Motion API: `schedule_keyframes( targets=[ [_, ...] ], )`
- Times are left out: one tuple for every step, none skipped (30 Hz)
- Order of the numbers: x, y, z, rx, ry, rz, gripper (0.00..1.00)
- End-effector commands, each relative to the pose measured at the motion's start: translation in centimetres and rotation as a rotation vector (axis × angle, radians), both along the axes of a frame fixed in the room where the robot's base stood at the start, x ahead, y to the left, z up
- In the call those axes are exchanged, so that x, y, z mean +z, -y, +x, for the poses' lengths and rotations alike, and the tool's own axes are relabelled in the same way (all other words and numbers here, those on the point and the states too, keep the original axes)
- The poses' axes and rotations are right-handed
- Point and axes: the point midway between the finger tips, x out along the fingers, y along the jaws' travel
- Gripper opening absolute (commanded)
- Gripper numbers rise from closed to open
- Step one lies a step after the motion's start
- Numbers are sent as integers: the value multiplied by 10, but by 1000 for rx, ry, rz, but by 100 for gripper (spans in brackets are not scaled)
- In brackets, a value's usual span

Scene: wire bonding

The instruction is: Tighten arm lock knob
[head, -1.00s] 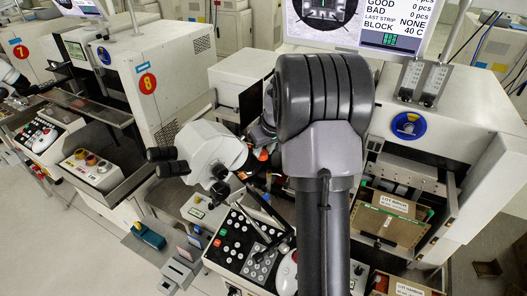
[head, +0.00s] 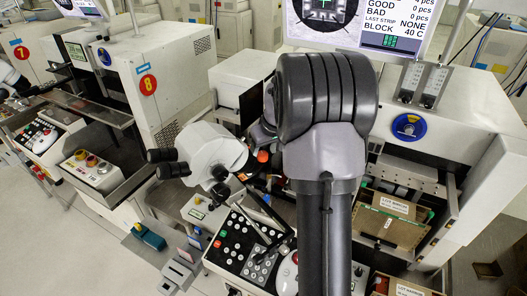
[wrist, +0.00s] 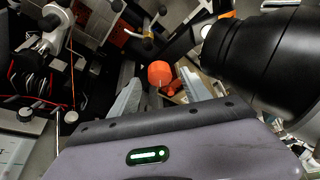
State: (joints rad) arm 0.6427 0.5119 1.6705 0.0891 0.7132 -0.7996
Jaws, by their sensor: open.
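An orange round knob (wrist: 160,73), which looks like the arm lock knob, shows in the wrist view just beyond my gripper (wrist: 159,88). The gripper's two pale fingers are apart, one on each side of the knob in the picture. I cannot tell whether either finger touches it. In the head view the orange knob (head: 262,156) shows small beside the microscope, left of my arm. My arm hides the gripper there.
A white microscope (head: 209,152) with black eyepieces stands left of my arm; a black cylinder (wrist: 255,55) is close on the right in the wrist view. A button panel (head: 245,250) lies below. Lot-labelled boxes (head: 395,207) sit at right.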

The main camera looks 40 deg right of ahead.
Motion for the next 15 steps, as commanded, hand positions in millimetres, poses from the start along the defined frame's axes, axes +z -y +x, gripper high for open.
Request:
schedule_keyframes(
  targets=[
    [10, 0, -3, 0, 2, -1, 56],
    [17, -1, -5, -1, 2, -1, 56],
    [26, -2, -9, -1, 3, -1, 56],
    [34, -2, -12, -2, 3, -2, 56],
    [41, -3, -15, -2, 3, -2, 56],
    [52, -4, -19, -2, 4, -2, 56],
    [60, -4, -22, -3, 3, -2, 56],
    [68, -5, -25, -2, 4, -2, 56],
    [79, -6, -30, -1, 3, -2, 56],
    [88, -7, -34, -1, 3, -3, 56],
    [96, -8, -37, -2, 3, -2, 56],
    [107, -9, -41, -2, 3, -2, 56],
    [114, -10, -44, -2, 3, -2, 56],
    [121, -10, -47, -2, 3, -2, 56],
    [129, -11, -51, -1, 2, -1, 56]
  ],
)
